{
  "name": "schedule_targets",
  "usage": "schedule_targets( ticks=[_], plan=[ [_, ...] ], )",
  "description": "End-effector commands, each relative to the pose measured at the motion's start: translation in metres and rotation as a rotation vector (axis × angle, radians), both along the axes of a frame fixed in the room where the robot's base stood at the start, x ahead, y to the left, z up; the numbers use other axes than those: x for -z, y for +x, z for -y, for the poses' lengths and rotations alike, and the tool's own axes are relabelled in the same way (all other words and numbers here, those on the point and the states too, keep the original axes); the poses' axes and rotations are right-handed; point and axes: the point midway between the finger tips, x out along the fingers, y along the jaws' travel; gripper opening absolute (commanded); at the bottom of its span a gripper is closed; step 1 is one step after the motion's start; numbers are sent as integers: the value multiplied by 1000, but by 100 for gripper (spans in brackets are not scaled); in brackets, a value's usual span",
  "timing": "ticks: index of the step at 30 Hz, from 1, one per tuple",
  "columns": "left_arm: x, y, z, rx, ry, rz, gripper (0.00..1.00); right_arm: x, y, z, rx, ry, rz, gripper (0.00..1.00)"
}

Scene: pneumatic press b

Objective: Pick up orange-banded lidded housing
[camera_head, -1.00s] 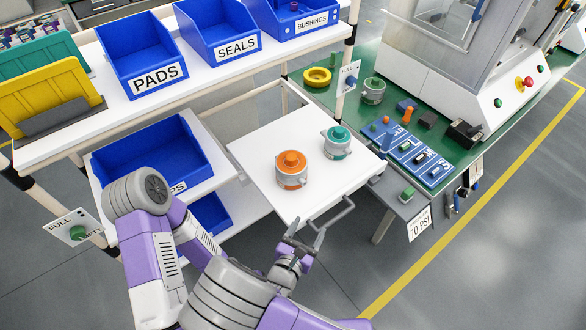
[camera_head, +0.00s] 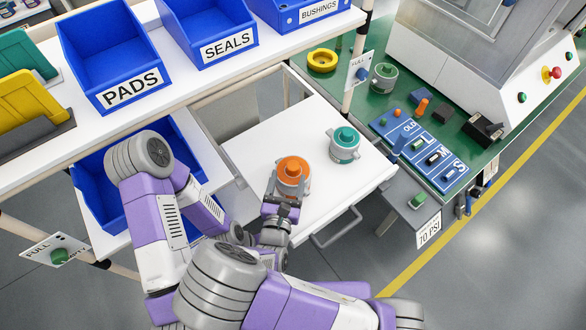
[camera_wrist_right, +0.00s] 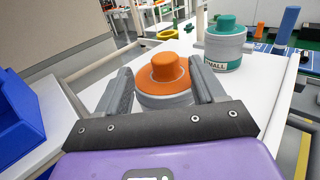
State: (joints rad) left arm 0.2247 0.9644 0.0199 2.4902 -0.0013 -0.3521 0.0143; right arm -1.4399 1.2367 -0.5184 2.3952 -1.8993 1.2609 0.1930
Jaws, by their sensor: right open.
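The orange-banded lidded housing (camera_head: 294,172) stands upright on a white pull-out shelf (camera_head: 268,140), its orange lid and knob on top. My right gripper (camera_head: 285,198) is at the housing's near side, open. In the right wrist view the orange lid (camera_wrist_right: 164,74) shows between the two spread fingers of the right gripper (camera_wrist_right: 163,88). The fingers reach along both sides of the housing; whether they touch it I cannot tell. The housing's lower body is partly hidden by the gripper.
A teal-lidded housing (camera_head: 345,145) stands on the shelf, right of and behind the orange one; it also shows in the right wrist view (camera_wrist_right: 224,45). The shelf's handle (camera_head: 336,230) is in front. Blue bins (camera_head: 110,55) and the green press bench (camera_head: 380,110) flank the shelf.

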Motion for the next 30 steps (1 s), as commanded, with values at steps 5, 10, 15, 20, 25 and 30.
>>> schedule_targets(
  ticks=[5, 10, 15, 20, 25, 30],
  plan=[
    [5, -1, 0, -1, 0, -1, 43, 1, 22, 7, 3, -1, 1, 69],
    [10, 0, 0, 0, 0, -1, 43, 2, 46, 14, 2, -1, 1, 69],
    [11, 0, 0, 0, 0, -1, 43, 1, 57, 15, 1, -1, -1, 69],
    [11, 0, 0, 0, 0, -1, 43, 0, 57, 15, 0, -1, -1, 69],
    [11, 0, 0, 0, 0, -1, 43, 0, 57, 15, 0, -1, -1, 47],
    [11, 0, 0, 0, 0, -1, 43, 0, 56, 15, 0, -1, -1, 21]
  ],
)
